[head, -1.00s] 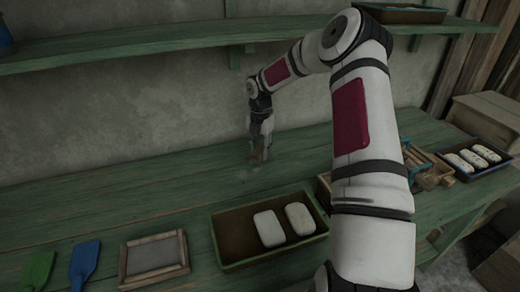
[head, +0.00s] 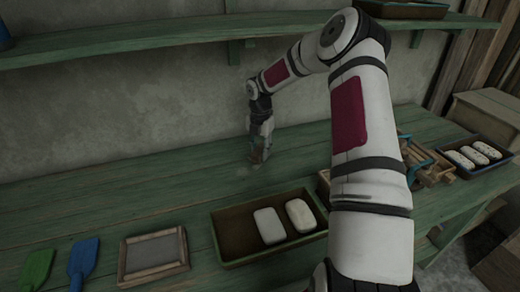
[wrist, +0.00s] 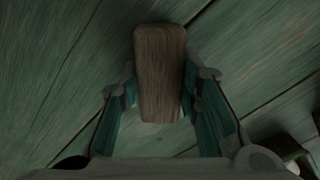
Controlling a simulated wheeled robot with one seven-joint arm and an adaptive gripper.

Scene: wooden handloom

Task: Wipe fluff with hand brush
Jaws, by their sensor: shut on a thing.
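My gripper (head: 258,155) is at the back of the green bench, low over the planks near the wall. In the wrist view my gripper (wrist: 160,105) is shut on a brown wooden block, the hand brush (wrist: 160,65), with one finger on each side. In the head view the hand brush (head: 257,158) is small and dim under the fingers; I cannot tell whether its bristles touch the bench. A faint pale patch, perhaps the fluff (head: 243,170), lies on the bench just in front and left of the gripper.
On the green bench (head: 130,200) a tray (head: 235,235) with two pale blocks stands in front, beside a framed panel (head: 153,257). Blue (head: 84,260) and green (head: 38,268) scrapers lie at left. A shelf (head: 150,45) runs above. The bench left of the gripper is mostly clear.

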